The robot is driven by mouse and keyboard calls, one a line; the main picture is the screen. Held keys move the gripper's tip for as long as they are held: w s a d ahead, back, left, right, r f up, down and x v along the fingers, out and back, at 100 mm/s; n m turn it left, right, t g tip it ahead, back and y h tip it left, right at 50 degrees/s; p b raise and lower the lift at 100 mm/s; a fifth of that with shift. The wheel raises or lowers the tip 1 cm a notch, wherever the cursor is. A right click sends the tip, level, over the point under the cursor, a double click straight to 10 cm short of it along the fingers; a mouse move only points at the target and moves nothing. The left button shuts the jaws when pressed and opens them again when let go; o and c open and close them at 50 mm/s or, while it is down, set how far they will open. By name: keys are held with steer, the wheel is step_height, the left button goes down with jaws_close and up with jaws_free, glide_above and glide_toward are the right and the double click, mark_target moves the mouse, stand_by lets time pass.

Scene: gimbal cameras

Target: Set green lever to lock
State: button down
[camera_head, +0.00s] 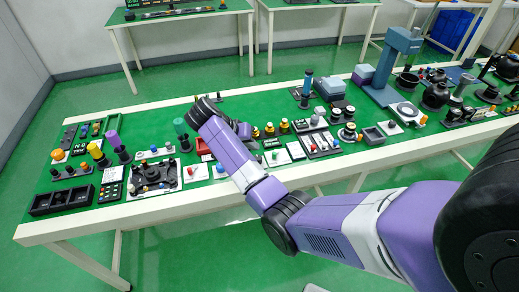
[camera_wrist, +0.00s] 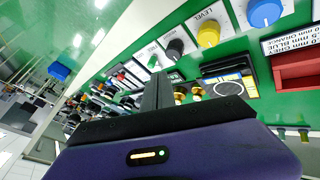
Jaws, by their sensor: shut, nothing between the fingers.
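A lever with a green cylindrical grip (camera_head: 180,127) stands on a dark base on the left half of the table in the head view. Its grip looks roughly upright; any lock marking is too small to read. My gripper (camera_wrist: 163,78) is shut and empty in the wrist view, with its dark fingers pressed together. In the head view my wrist is just right of the green lever, and the fingers are largely hidden by the arm. I cannot make out the green lever in the wrist view.
A yellow lever (camera_head: 95,150) and a purple lever (camera_head: 112,139) stand left of the green one. A black tray (camera_head: 62,201) is at the front left. Blue (camera_wrist: 264,12) and yellow (camera_wrist: 208,34) knobs and a red bin (camera_wrist: 297,70) show in the wrist view. The table is crowded.

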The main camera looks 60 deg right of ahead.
mark_target(275, 152)
steer(key=p+x, duration=0.1)
steer(key=x, duration=0.8)
steer(key=shift+s+d+f, duration=0.1)
steer(key=shift+f, duration=0.05)
